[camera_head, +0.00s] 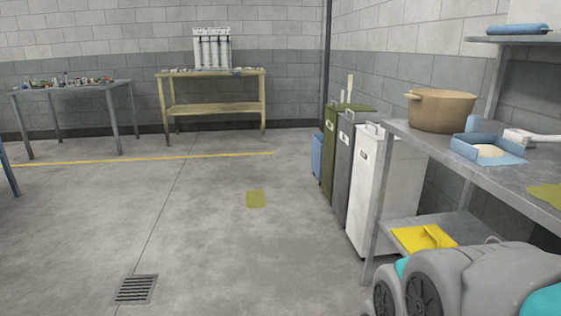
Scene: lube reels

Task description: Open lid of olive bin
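A pale upright piece, possibly a handle, rises at the lid. The grey bin next to it hides much of the olive bin's near side. Grey and teal parts of my arm show at the bottom right. My gripper's fingers are not in view, far from the bin as seen here.
A grey bin (343,170) and a white bin (388,190) stand nearer in the row. A metal table (520,180) with a tan pot (440,110) stands at right. A blue bin (317,158) is beyond. The floor left of the bins is open, with a drain (135,289).

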